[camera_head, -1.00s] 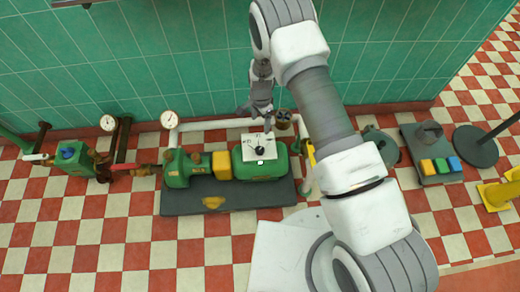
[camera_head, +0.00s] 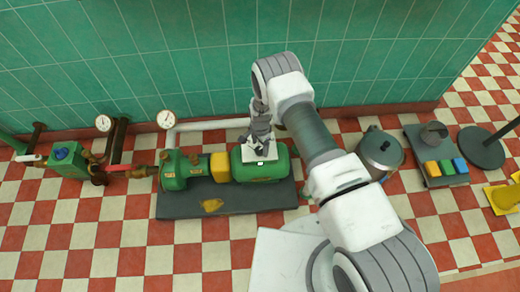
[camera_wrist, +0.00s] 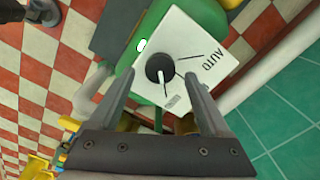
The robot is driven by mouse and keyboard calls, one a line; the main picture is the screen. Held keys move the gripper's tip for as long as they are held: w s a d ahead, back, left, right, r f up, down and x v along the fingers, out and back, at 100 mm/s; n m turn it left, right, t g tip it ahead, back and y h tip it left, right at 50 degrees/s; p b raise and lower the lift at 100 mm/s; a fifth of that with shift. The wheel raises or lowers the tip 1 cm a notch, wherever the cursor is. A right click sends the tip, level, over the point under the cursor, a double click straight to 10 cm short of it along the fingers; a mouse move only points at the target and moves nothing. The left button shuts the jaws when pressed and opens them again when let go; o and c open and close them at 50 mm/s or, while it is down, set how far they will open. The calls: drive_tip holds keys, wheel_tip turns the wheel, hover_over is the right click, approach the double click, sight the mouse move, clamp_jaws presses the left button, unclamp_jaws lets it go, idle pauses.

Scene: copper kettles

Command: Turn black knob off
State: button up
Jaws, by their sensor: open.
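The black knob (camera_wrist: 160,67) sits on a white panel (camera_wrist: 192,60) with dial marks and the word AUTO, fixed to a green pump housing. A pale pointer on the knob runs toward the lower part of the wrist picture. My gripper (camera_wrist: 160,80) is open, with one finger on each side of the knob and a gap on both sides. In the head view, my gripper (camera_head: 261,135) is over the panel (camera_head: 262,152) and hides the knob.
The green pump (camera_head: 185,168) with a yellow coupling stands on a dark base plate (camera_head: 225,200). Gauges (camera_head: 166,119) and pipes are along the tiled wall at left. A kettle (camera_head: 379,150) and a block with coloured buttons (camera_head: 440,166) are at right.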

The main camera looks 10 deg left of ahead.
drive_tip(key=shift+f, duration=0.8)
clamp_jaws()
